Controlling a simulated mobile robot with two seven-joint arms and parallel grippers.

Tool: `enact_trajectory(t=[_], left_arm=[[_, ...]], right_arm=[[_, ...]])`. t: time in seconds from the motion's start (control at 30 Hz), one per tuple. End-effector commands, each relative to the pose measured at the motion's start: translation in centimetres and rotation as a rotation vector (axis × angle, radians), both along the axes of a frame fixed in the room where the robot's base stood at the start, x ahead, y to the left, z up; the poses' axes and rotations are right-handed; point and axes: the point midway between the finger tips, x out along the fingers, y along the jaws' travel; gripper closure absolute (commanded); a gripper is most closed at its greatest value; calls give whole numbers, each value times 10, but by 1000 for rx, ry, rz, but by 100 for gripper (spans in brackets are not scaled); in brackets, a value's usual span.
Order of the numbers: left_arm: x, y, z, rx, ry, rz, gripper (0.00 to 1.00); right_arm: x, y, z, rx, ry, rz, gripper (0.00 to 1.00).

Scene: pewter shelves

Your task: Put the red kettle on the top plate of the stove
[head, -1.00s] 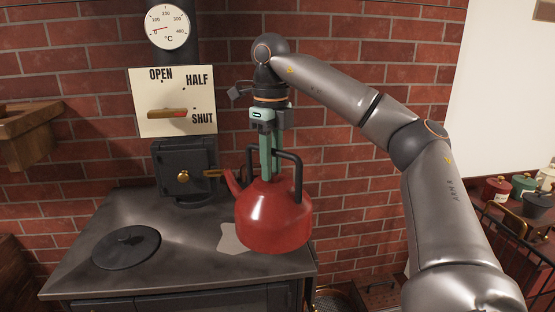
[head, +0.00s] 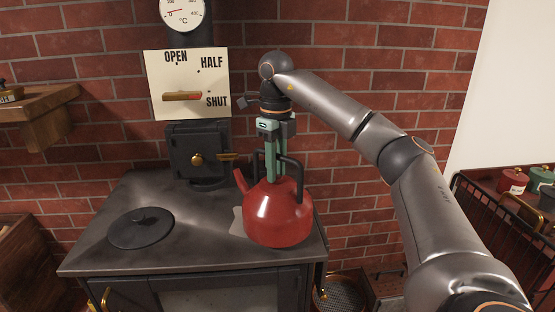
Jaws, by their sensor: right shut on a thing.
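The red kettle (head: 278,215) is upright over the right part of the stove's dark top plate (head: 205,243), its spout pointing left. I cannot tell whether its base touches the plate. My right gripper (head: 272,177) comes down from above and is shut on the kettle's black handle (head: 299,172); the handle partly hides its fingertips. My left gripper is not in view.
A round dark lid (head: 141,228) lies on the plate's left part. A flue with a brass-knobbed box (head: 197,150), a lever panel (head: 187,84) and a dial (head: 182,13) rises behind. A wooden shelf (head: 40,105) is at left, a wire rack (head: 500,215) at right.

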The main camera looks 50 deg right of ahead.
Motion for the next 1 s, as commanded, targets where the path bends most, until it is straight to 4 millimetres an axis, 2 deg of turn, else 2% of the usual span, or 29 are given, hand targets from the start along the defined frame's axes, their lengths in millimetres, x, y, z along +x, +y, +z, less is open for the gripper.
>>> enact_trajectory(t=[0.2,0.63,0.67,0.9,1.0], left_arm=[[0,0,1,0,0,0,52],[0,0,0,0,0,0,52],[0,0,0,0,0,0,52],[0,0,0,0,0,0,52],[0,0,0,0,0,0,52]], right_arm=[[0,-1,-10,2,-6,-2,100],[0,-1,-13,1,-8,-3,100],[-1,-1,-15,0,-2,-4,70],[-1,-1,-15,0,-2,-3,43],[-1,-1,-15,0,-2,-3,42]])
